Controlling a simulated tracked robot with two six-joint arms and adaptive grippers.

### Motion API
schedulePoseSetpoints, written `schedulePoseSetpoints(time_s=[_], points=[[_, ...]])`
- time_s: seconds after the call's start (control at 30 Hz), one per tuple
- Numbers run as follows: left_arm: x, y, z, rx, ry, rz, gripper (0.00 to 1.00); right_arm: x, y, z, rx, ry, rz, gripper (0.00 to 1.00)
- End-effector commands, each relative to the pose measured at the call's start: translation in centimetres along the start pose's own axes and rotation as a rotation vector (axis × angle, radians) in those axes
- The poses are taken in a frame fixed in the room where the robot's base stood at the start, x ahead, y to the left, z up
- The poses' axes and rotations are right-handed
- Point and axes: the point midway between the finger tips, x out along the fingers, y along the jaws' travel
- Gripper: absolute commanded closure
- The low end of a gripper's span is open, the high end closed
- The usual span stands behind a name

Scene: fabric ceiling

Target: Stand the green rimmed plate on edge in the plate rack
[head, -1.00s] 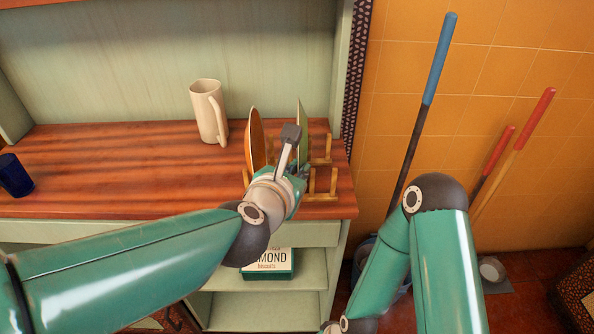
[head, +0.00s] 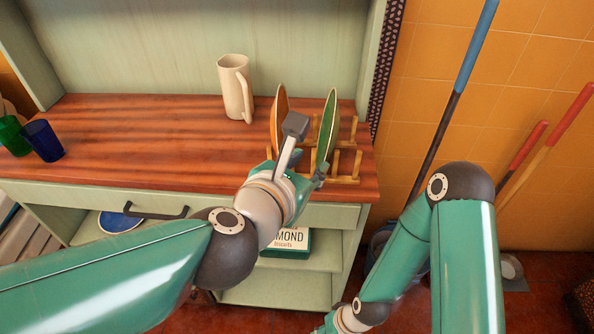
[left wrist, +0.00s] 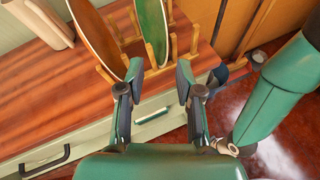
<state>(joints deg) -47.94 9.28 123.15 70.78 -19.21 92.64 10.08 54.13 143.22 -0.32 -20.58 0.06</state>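The green rimmed plate (head: 328,122) stands on edge in the wooden plate rack (head: 345,163), at the right end of the counter. It also shows upright between the rack pegs in the left wrist view (left wrist: 152,28). My left gripper (head: 297,168) is just in front of the rack. In the left wrist view its fingers (left wrist: 158,72) are spread apart with nothing held between them, on the near side of the plate. The gripper hides part of the rack in the head view. My right arm hangs at the right, its gripper outside the frames.
An orange plate (head: 279,108) stands in the rack left of the green one. A cream jug (head: 235,88) is behind to the left. Blue (head: 43,140) and green cups stand far left. The counter's middle (head: 150,135) is clear. Broom handles (head: 476,48) lean at the right.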

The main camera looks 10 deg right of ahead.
Motion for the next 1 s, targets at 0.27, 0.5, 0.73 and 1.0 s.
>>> schedulePoseSetpoints(time_s=[0.27,0.5,0.73,1.0], points=[[-3.7,0.0,0.1,0.0,-0.004,0.001,0.65,0.0,0.0,0.0,0.0,0.0,0.0,0.65],[-4.2,0.0,0.1,0.002,-0.002,0.0,0.65,0.0,0.0,0.0,0.0,0.0,0.0,0.65],[-4.1,0.0,0.1,0.001,-0.002,0.0,0.65,0.0,0.0,0.0,0.0,0.0,0.0,0.65],[-4.2,0.0,0.1,0.001,-0.002,0.001,0.65,0.1,0.0,0.0,0.0,0.0,0.0,0.65]])
